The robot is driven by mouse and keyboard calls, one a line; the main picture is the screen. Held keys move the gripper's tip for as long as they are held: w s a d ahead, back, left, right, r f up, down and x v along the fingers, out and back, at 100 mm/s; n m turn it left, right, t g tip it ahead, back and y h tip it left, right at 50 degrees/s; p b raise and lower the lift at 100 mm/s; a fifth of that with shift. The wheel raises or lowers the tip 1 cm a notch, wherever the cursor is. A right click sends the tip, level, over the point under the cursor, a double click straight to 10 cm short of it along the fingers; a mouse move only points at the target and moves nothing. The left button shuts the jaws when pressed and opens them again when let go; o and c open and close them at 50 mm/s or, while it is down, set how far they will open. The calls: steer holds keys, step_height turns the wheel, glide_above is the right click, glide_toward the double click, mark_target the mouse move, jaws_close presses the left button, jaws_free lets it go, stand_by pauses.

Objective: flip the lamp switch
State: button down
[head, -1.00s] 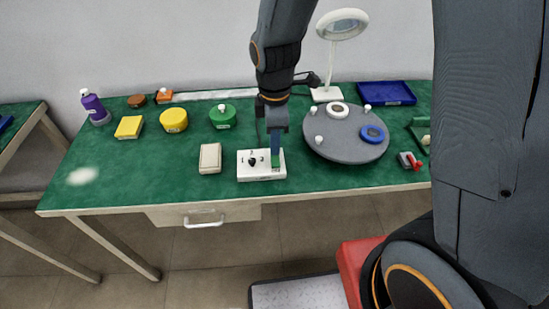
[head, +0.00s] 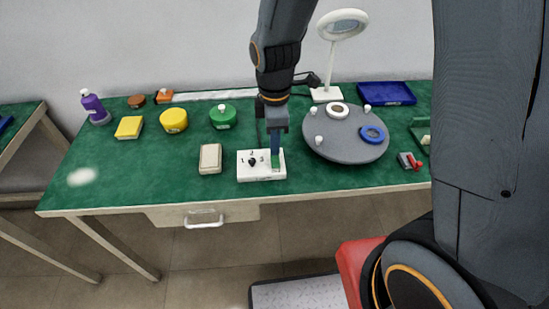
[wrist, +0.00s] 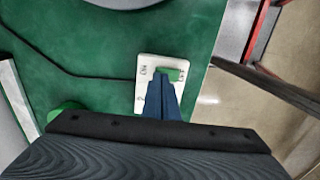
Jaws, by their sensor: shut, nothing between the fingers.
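A white control box (head: 249,173) stands near the front edge of the green table. It carries a black dial (head: 252,162) with numbers around it and, on its right side, a green switch (wrist: 169,75). My gripper (head: 276,163) points down over the right side of the box, its fingers shut and empty. In the wrist view the fingertips (wrist: 162,78) are at the green switch and partly hide it. I cannot tell whether they touch it or which way it is tipped. The white ring lamp (head: 342,24) stands at the back.
A beige block (head: 210,158) lies left of the box. A grey round turntable (head: 345,150) with a blue ring (head: 372,134) is to its right. A red-handled part (head: 413,162) sits farther right. A black cable (wrist: 75,73) crosses the table. Green table is free at the front left.

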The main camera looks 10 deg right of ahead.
steer(key=shift+f+b, duration=0.4)
steer(key=shift+f, duration=0.35)
stand_by(1.0)
steer(key=shift+r, duration=0.15)
step_height(320, 180, up, 7)
steer(key=p, duration=0.6)
stand_by(0.6)
